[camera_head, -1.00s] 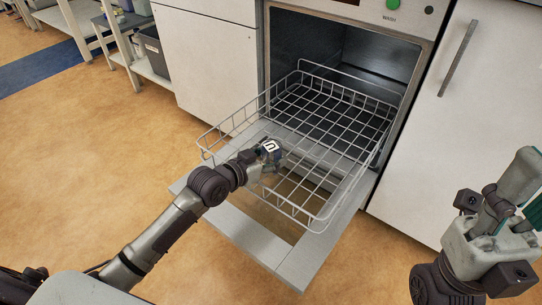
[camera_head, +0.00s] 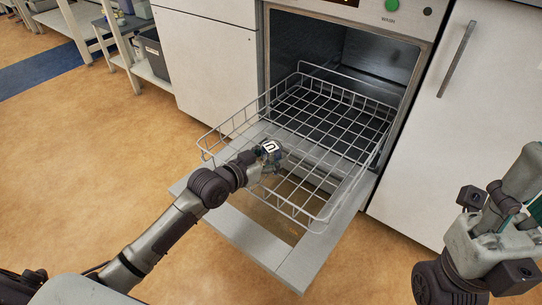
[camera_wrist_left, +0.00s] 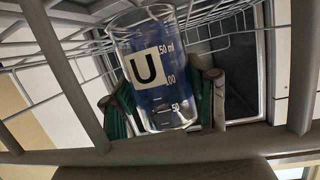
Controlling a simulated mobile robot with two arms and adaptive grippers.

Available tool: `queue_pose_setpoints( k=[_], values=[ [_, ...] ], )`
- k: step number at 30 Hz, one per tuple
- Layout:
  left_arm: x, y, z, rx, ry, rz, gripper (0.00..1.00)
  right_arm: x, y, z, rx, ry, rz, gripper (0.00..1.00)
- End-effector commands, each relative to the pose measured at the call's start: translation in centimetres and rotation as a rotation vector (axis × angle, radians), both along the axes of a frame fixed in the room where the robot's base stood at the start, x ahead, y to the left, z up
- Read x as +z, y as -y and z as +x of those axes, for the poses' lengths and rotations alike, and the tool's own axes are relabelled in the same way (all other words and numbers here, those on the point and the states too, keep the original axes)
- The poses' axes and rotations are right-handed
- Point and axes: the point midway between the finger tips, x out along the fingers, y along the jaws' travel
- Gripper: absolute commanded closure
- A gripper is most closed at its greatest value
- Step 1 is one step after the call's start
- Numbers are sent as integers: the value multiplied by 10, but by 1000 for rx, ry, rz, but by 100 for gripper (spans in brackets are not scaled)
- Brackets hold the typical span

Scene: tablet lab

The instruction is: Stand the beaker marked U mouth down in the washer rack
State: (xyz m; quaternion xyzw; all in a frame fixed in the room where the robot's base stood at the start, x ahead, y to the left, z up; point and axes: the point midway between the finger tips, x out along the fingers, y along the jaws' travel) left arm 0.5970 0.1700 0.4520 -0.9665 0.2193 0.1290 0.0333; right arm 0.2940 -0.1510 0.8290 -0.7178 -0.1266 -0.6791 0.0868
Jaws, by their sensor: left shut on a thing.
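The clear beaker marked U (camera_wrist_left: 152,70) has a white label with a black U and a blue patch with volume marks. My left gripper (camera_head: 265,160) is shut on it, with green finger pads on both sides in the left wrist view. In the head view the beaker's label (camera_head: 270,147) shows small at the near left part of the wire washer rack (camera_head: 330,112). The rest of the beaker is mostly hidden there, and I cannot tell whether it touches the wires. My right gripper (camera_head: 512,200) is raised at the right edge; its finger gap is unclear.
The rack is pulled out of the open washer (camera_head: 345,50) over its lowered door (camera_head: 245,235), and looks empty otherwise. Its raised wire rim surrounds the grid. White cabinets (camera_head: 212,55) flank the washer. Shelving with a grey bin (camera_head: 152,50) stands far left. The floor at left is clear.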

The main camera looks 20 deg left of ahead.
Motion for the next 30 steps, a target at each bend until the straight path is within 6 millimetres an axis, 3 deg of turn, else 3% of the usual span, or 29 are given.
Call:
queue_pose_setpoints(
  k=[1, 6, 19, 30],
  values=[
    [-23, 1, -6, -5, -43, 22, 40, -2, 0, 0, 0, 1, 0, 60],
    [-23, 1, -6, -5, -43, 22, 12, -2, 0, 0, 0, 1, 0, 60],
    [-21, -3, -13, -5, -41, 24, 12, -1, 0, -1, -1, 6, 2, 60],
    [11, -33, -74, -3, -17, 16, 12, -1, 0, 0, 0, 2, 1, 60]
  ],
)
